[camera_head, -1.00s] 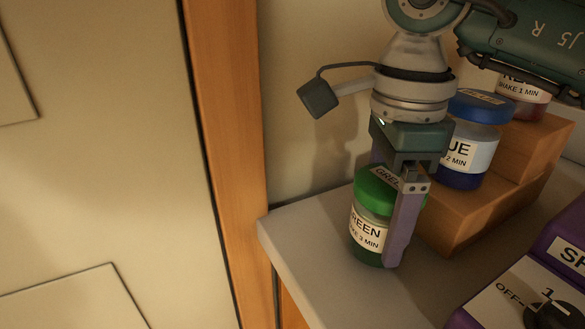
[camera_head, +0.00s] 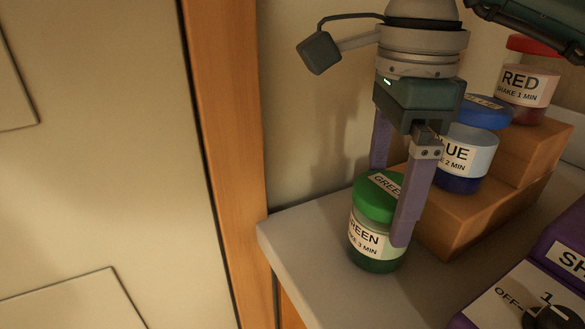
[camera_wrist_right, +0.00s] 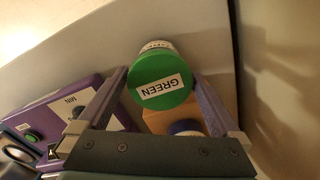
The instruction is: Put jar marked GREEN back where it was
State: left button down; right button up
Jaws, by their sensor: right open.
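The jar marked GREEN (camera_head: 377,247) stands upright on the white counter (camera_head: 318,262), near its left end and beside the wooden step. It has a green lid, and its lid label shows in the right wrist view (camera_wrist_right: 160,85). My right gripper (camera_head: 390,205) is open, pointing down above and around the jar's upper part. One finger passes in front of the jar's right side, the other is behind it. In the right wrist view the fingers lie apart on either side of the lid. My left gripper is not in view.
A jar marked BLUE (camera_head: 464,160) stands on the lower wooden step (camera_head: 460,226). A jar marked RED (camera_head: 526,86) stands on the higher step. A purple machine with a dial (camera_head: 545,316) is at the lower right. A wooden post (camera_head: 228,150) rises at the counter's left.

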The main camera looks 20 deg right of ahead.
notch_tip(320, 180, up, 8)
jog(key=shift+p, duration=0.35)
